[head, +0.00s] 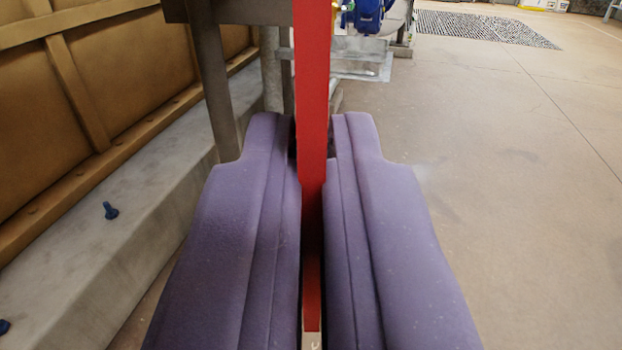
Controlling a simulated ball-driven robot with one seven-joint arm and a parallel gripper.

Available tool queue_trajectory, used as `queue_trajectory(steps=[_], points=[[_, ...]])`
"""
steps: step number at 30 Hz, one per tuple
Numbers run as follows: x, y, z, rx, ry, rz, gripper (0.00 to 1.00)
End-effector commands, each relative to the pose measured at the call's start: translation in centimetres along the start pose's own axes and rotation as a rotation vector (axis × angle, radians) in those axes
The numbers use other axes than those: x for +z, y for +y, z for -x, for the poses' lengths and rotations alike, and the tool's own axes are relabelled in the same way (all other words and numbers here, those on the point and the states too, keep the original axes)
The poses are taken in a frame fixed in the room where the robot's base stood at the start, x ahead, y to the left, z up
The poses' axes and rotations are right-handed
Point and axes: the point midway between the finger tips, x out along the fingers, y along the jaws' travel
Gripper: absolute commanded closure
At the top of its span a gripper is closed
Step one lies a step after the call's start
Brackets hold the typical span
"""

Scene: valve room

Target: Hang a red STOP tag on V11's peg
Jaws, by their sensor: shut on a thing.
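My gripper (312,165) fills the lower middle of the head view, its two purple fingers pointing away from the camera. It is shut on a thin red tag (312,80). The tag is seen nearly edge-on, standing upright between the fingers and running out of the top of the view. No STOP lettering shows from this angle. I cannot make out V11 or its peg. A blue piece of equipment (368,16) at the top is cut off and partly behind the tag.
Grey metal legs (212,85) stand just beyond my left finger. Open floor (520,180) lies right, with a dark grating (485,28) farther back.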

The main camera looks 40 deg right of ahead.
Motion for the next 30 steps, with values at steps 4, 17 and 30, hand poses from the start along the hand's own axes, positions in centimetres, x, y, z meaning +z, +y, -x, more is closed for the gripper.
queue_trajectory(steps=[4,17,30], points=[[0.0,0.0,0.0,0.0,0.0,0.0,1.0],[0.0,0.0,0.1,0.0,0.0,0.0,0.62],[-0.2,0.0,6.9,-0.001,-0.001,0.002,0.62]])
